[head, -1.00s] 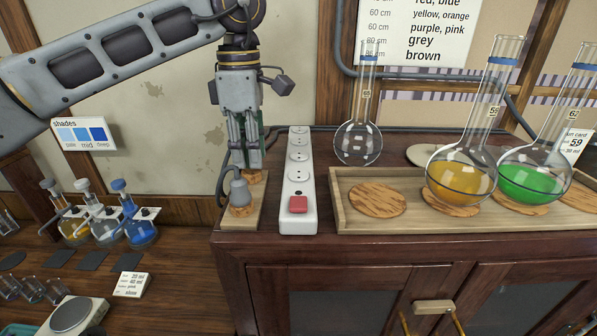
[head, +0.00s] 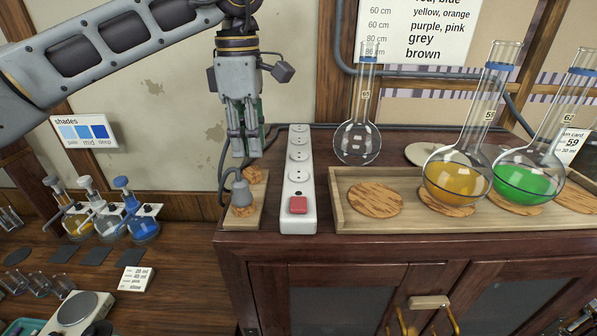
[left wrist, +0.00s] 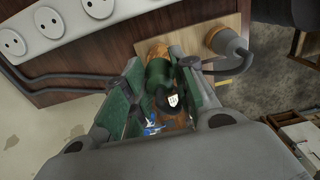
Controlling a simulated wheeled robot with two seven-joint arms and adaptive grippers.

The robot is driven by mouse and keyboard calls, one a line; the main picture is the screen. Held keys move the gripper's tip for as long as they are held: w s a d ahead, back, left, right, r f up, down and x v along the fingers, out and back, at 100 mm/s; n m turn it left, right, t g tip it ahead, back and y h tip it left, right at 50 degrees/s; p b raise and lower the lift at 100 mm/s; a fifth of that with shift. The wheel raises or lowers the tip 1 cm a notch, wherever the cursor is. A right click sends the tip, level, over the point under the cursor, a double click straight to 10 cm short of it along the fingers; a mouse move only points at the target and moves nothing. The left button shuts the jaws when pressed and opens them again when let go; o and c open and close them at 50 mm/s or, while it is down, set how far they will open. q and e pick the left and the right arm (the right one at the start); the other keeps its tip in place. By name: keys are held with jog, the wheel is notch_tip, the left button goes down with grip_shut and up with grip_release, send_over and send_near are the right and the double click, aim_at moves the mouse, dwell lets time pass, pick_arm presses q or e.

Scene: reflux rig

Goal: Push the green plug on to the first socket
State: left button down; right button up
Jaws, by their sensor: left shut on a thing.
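My left gripper (head: 246,150) is shut on the green plug and holds it in the air above the far end of the small wooden board (head: 262,205). In the head view the fingers largely hide the plug. In the left wrist view the green plug (left wrist: 158,72) shows dark green between the finger pads. The white power strip (head: 311,205) lies just right of the gripper, with several round sockets in a row and a red switch (head: 298,205) at its near end. The socket nearest the switch (head: 303,181) is empty. My right gripper is not in view.
A grey plug (head: 240,190) with a cord stands on the board's near end, beside the bare far wooden seat (head: 257,173). A wooden tray (head: 400,224) with orange and green flasks is right of the strip. An empty flask (head: 357,143) stands behind.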

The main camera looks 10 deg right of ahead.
pick_arm(q)
jog(key=shift+r+p, duration=0.85)
jog(key=shift+r, duration=0.25)
jog(key=shift+s+d, duration=0.1)
jog(key=shift+d, duration=0.05)
dwell(0.3)
jog(key=s+d, duration=0.1)
jog(key=d, duration=0.1)
jog(key=s+d+p, duration=0.1)
jog(key=d, duration=0.2)
jog(key=s+d+r+p, duration=0.1)
jog(key=s+d, duration=0.1)
jog(key=d, duration=0.1)
jog(key=b, duration=0.3)
send_over(299, 175)
jog(key=shift+f, duration=2.1)
jog(key=shift+f+b, duration=0.45)
jog(key=shift+f, duration=0.5)
dwell(0.7)
